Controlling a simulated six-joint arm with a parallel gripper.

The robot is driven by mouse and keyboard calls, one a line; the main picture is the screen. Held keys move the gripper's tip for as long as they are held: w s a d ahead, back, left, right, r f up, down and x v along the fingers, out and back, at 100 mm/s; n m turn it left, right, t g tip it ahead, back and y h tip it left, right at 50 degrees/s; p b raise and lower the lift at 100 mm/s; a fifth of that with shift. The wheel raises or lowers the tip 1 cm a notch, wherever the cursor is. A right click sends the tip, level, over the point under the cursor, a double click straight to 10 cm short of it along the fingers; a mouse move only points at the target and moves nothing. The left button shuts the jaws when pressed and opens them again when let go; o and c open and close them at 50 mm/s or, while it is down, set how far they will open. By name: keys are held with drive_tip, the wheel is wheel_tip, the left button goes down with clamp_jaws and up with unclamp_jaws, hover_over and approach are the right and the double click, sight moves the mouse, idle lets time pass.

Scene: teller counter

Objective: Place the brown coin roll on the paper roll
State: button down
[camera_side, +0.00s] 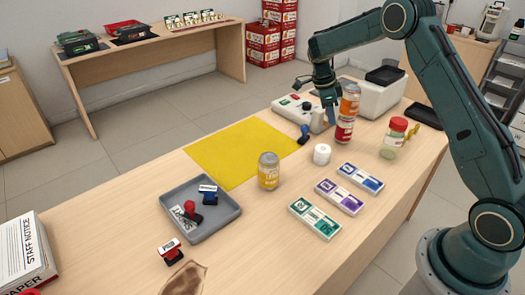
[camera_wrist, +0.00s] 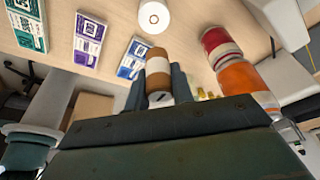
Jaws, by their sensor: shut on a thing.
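The brown coin roll (camera_wrist: 158,70), with a pale band around it, is held between the two fingers of my gripper (camera_wrist: 158,86) in the wrist view. In the side view my gripper (camera_side: 328,108) is above the counter, just left of the stacked cans; I cannot make out the coin roll there. The white paper roll (camera_side: 321,154) stands upright on the counter, below and slightly left of my gripper in that picture. It also shows in the wrist view (camera_wrist: 154,17), beyond the coin roll and apart from it.
An orange can (camera_side: 350,99) is stacked on a red can (camera_side: 344,131), close beside my gripper. The yellow mat (camera_side: 235,150) is clear.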

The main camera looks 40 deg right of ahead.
wheel_tip(320, 180, down, 5)
drive_tip(key=shift+f, duration=0.1)
drive_tip(key=shift+f, duration=2.1)
drive_tip(key=shift+f, duration=0.15)
drive_tip(key=c, duration=1.2)
unclamp_jaws()
drive_tip(key=v, duration=1.2)
